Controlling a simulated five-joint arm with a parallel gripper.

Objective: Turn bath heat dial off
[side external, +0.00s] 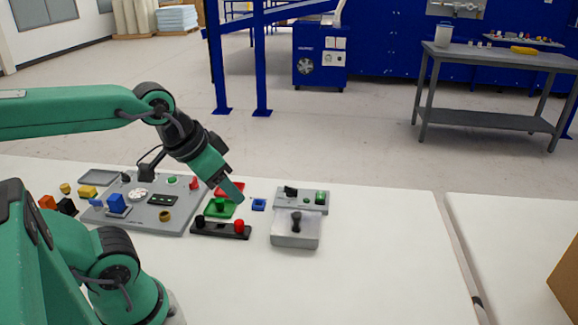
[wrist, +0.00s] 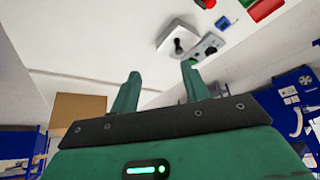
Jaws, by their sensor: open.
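A grey bath unit (side external: 306,239) stands on the white table, with a black-handled part on its top. Behind it is a grey control panel with a black dial (side external: 290,191) at its left and a green button (side external: 320,197) at its right. In the wrist view the dark dial (wrist: 211,50) shows on the panel, beyond the right fingertip, next to the bath (wrist: 172,30). Which way the dial points is too small to tell. My gripper (side external: 233,190) is in the air, left of the panel. In the wrist view my gripper (wrist: 160,82) is open and empty.
A small blue block (side external: 258,204) lies between my gripper and the panel. A black bar with a red knob (side external: 239,226), a green piece (side external: 219,208) and a grey board (side external: 140,222) with several parts are to the left. The table's right side is clear.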

